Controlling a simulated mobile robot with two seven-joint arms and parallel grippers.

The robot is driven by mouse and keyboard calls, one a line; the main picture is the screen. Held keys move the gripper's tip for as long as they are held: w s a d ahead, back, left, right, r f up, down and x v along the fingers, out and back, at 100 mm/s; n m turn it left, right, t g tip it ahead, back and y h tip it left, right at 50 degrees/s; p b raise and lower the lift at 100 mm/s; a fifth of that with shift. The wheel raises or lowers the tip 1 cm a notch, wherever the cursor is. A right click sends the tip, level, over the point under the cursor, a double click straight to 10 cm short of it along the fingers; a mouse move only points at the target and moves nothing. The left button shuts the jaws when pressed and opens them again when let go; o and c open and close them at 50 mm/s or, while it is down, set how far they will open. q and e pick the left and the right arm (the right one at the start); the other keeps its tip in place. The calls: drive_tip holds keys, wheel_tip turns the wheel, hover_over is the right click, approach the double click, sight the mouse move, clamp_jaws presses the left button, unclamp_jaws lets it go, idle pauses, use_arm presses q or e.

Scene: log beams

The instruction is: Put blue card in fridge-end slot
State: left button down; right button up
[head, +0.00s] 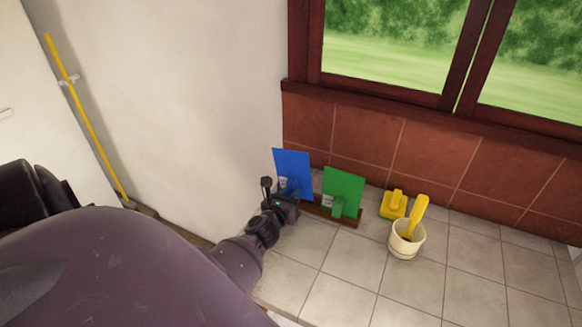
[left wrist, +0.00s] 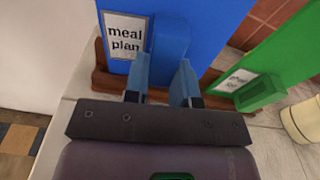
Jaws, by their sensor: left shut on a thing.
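The blue card (head: 294,168) stands nearly upright at the left end of the dark red wooden rack (head: 345,217), on the side of the white appliance. In the left wrist view its "meal plan" label (left wrist: 125,38) faces me. My left gripper (left wrist: 163,85) is shut on the blue grip block (left wrist: 171,42) on the card's front. The card's bottom edge is partly hidden by my fingers, so I cannot tell how deep it sits in a slot. The green card (head: 345,186) stands in the rack to the right. My right gripper is not in view.
A cream pot (head: 407,245) with a yellow-handled tool and a yellow brush-like item (head: 393,204) stand right of the rack. The tiled counter (head: 350,275) in front is clear. A white wall is close on the left; a window is behind. A yellow pole (head: 90,125) leans near the white appliance (head: 35,85).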

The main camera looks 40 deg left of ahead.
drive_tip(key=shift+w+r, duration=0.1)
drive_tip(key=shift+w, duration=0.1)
use_arm(q)
drive_tip(key=shift+m, duration=0.7)
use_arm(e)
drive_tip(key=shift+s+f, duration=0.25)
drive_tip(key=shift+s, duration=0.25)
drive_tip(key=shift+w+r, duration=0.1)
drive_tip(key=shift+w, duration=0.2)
use_arm(q)
drive_tip(key=shift+f+b, duration=0.3)
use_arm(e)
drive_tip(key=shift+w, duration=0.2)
use_arm(q)
drive_tip(key=shift+f+b, duration=0.3)
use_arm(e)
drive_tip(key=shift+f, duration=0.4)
